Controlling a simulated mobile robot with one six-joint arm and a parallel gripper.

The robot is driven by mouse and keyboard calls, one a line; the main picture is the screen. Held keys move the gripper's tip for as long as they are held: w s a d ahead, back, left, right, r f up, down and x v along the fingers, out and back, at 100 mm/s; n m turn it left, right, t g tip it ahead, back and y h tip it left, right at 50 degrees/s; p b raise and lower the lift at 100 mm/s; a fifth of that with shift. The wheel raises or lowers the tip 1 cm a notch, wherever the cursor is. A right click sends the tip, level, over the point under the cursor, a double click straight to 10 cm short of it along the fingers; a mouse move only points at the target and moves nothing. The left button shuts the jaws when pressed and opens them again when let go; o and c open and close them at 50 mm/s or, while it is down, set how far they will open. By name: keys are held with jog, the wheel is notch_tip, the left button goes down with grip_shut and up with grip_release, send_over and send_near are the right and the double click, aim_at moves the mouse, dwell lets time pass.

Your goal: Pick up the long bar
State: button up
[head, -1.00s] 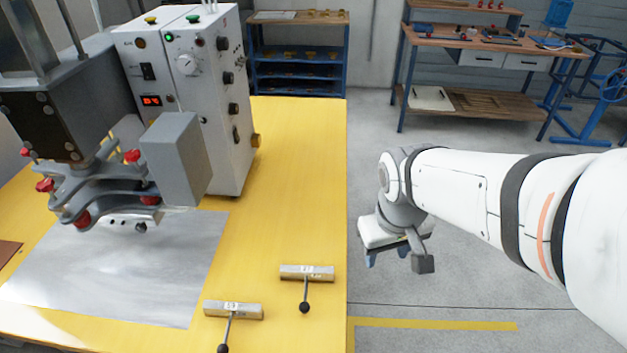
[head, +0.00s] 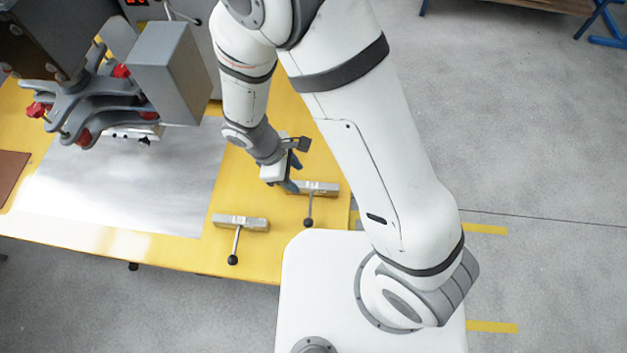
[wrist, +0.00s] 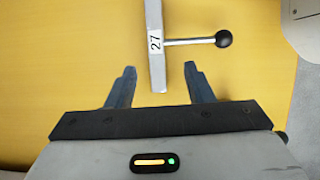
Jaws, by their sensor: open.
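Two grey metal bars with rod handles and black ball ends lie on the yellow table. The right bar (head: 322,187) is partly hidden by my gripper; the left bar (head: 240,223) lies nearer. They look similar in length, so I cannot tell for sure which is the long one. My gripper (head: 292,175) is open at the left end of the right bar. In the wrist view, a bar (wrist: 155,50) labelled 27 runs out of the top edge. Its near end appears between the open fingertips (wrist: 160,70), touching neither. Its handle points right.
A grey metal sheet (head: 150,190) lies left of the bars, under a machine head with red knobs (head: 120,95). A brown plate (head: 10,175) lies at the far left. The table's front edge is close to the bars.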

aim_at(303, 184)
jog(key=x, duration=0.6)
jog(key=shift+w+a+f+p, duration=0.15)
jog(key=shift+w+f+p, duration=0.1)
jog(key=shift+f+p, duration=0.1)
grip_shut()
dwell(0.3)
